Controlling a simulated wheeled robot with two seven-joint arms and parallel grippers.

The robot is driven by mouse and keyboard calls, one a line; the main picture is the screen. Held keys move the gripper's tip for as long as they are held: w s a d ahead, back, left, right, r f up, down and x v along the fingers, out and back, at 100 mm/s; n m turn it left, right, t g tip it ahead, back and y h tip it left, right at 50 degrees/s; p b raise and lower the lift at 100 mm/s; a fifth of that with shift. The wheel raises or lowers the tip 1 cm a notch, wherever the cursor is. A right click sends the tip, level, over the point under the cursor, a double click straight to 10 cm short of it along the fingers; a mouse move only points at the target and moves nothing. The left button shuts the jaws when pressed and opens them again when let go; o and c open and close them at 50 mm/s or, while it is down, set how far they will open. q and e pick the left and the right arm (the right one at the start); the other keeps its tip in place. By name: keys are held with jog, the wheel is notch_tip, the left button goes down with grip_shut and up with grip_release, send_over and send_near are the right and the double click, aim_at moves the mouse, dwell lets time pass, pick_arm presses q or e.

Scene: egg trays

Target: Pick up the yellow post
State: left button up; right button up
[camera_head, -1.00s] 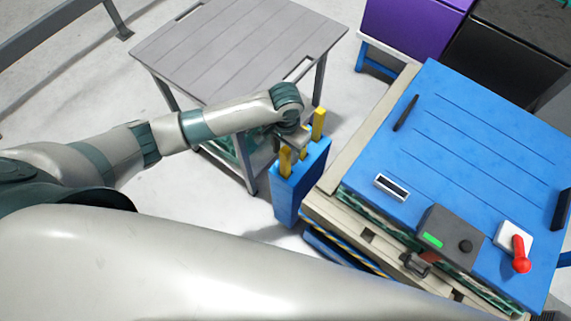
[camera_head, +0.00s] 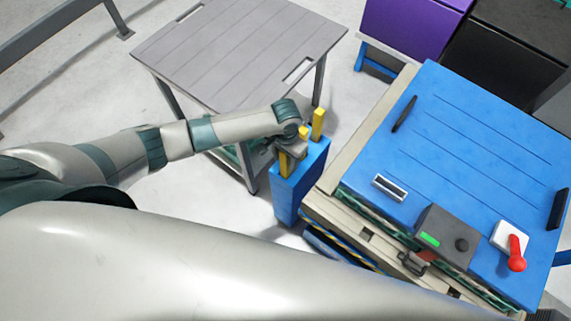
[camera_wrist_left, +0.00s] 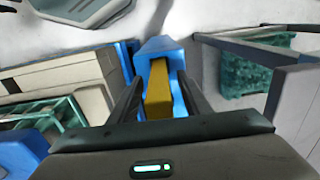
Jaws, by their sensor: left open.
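A tall blue box (camera_head: 289,195) stands on the floor with yellow posts rising from its top. The near yellow post (camera_head: 284,166) is partly covered by my left gripper (camera_head: 291,149); another yellow post (camera_head: 318,123) stands upright at the far end, with a shorter yellow piece (camera_head: 304,132) between. In the left wrist view, a yellow post (camera_wrist_left: 157,102) lies between the two dark fingers of my open left gripper (camera_wrist_left: 160,88), with the blue box (camera_wrist_left: 158,47) beyond. I cannot tell whether either finger touches it. My right gripper is not in view.
A grey slatted table (camera_head: 235,50) stands behind my left arm. A blue-topped workstation (camera_head: 470,140) with a control box and a red lever (camera_head: 516,255) is close on the right. Purple (camera_head: 410,25) and black bins stand at the back.

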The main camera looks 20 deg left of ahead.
pick_arm(q)
jog(key=shift+f, duration=0.2)
dwell(0.3)
grip_shut()
jog(key=shift+r, duration=0.15)
